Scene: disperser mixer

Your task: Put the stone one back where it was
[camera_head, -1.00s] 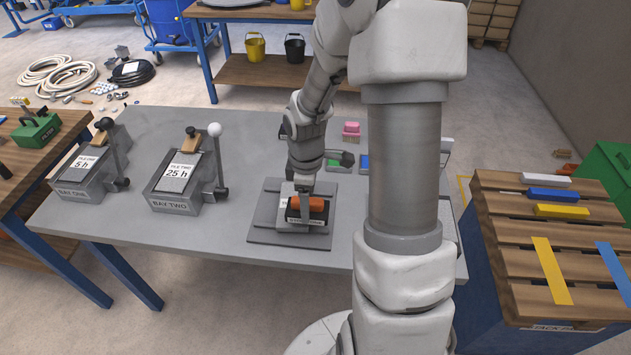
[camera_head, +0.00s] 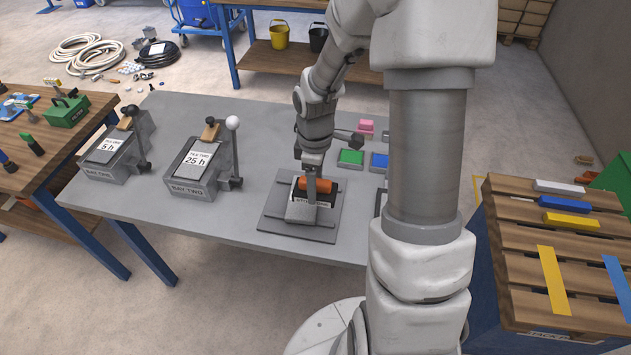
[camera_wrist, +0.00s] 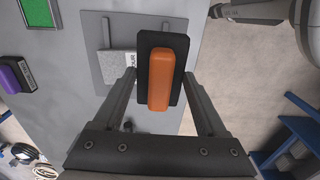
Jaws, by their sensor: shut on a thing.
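My gripper (camera_wrist: 159,76) is shut on a black block with an orange grip (camera_wrist: 160,80), its fingers on both sides of the black part (camera_wrist: 145,50). The orange grip also shows in the head view (camera_head: 317,184), over the grey square plate (camera_head: 285,232) on the table. A pale stone-grey block (camera_head: 300,210) is on that plate, just in front of the orange grip. In the wrist view the pale block (camera_wrist: 117,64) with partly hidden lettering is left of the held block. Whether the held block touches anything below cannot be told.
Bay One (camera_head: 108,165) and Bay Two (camera_head: 190,182) stand left, with "5 h" and "25 h" labels. Green (camera_head: 351,157), blue (camera_head: 379,160) and pink (camera_head: 366,126) items lie behind the plate. A slatted pallet (camera_head: 520,230) stands right. Bare table lies between Bay Two and the plate.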

